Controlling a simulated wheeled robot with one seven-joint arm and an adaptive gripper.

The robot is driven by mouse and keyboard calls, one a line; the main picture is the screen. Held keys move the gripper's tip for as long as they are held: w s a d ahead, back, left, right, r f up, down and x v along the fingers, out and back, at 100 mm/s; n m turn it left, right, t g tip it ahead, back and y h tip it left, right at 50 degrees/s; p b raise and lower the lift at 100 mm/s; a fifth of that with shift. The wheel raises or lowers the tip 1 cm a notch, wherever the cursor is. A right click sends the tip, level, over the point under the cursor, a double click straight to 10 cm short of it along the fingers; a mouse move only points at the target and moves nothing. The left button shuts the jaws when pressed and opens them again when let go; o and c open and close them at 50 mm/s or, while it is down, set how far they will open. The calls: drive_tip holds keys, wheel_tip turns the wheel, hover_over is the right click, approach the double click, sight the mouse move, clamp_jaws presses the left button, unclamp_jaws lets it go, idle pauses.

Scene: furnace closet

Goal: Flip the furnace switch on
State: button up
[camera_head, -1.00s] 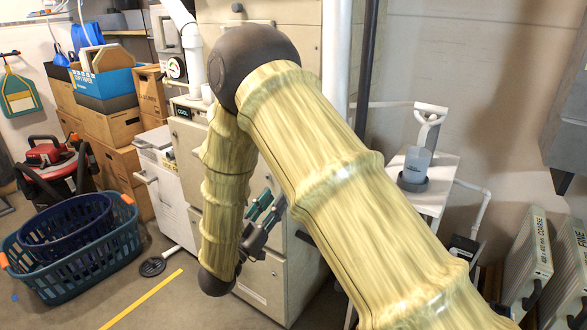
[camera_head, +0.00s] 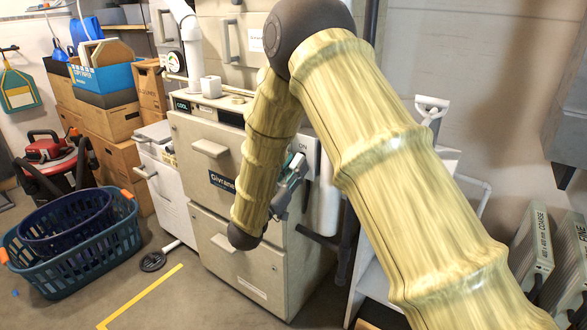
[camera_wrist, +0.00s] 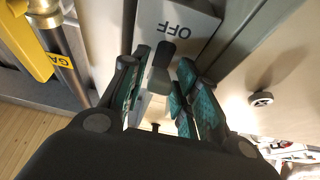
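The furnace switch is a grey box (camera_wrist: 196,28) with an upside-down OFF label in the wrist view. Its dark lever (camera_wrist: 163,55) points toward that label. In the head view the box (camera_head: 305,143) is on the right side of the beige furnace (camera_head: 215,185), with an ON label near its top. My gripper (camera_wrist: 163,72) has its teal-padded fingers apart, one on each side of the lever. I cannot tell whether either finger touches it. In the head view my gripper (camera_head: 290,182) is at the box, partly hiding its lower part.
A yellow object and a metal pipe (camera_wrist: 63,60) are at the left of the wrist view. A teal laundry basket (camera_head: 75,255) stands on the floor at left. A white stand (camera_head: 375,285) is right of the furnace, partly hidden by my arm.

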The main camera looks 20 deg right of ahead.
sight(299, 156)
drive_tip(key=shift+c, duration=0.4)
clamp_jaws()
drive_tip(key=shift+r+p, duration=0.15)
drive_tip(key=shift+p, duration=0.25)
drive_tip(key=y+p, duration=0.1)
drive_tip(key=p, duration=0.1)
drive_tip(key=r+g+p, duration=0.1)
drive_tip(key=p, duration=0.1)
drive_tip(key=shift+s+a+r+y+p, duration=0.15)
drive_tip(key=shift+a+y+p, duration=0.05)
drive_tip(key=shift+y+p, duration=0.2)
drive_tip(key=r+g+y+p, duration=0.1)
drive_tip(key=p, duration=0.3)
drive_tip(key=g+y+p, duration=0.2)
drive_tip(key=p, duration=0.2)
drive_tip(key=shift+s+a+r, duration=0.1)
drive_tip(key=shift+r, duration=0.25)
drive_tip(key=g+y+p, duration=0.1)
drive_tip(key=p, duration=0.3)
drive_tip(key=r+g+y+p, duration=0.1)
drive_tip(key=y+p, duration=0.1)
drive_tip(key=p, duration=0.2)
drive_tip(key=shift+r, duration=0.15)
drive_tip(key=g+y+p, duration=0.1)
drive_tip(key=p, duration=0.1)
drive_tip(key=shift+d+p, duration=0.2)
drive_tip(key=shift+p, duration=0.2)
drive_tip(key=shift+g+y+p, duration=0.3)
drive_tip(key=shift+y+p, duration=0.1)
drive_tip(key=shift+p, duration=0.15)
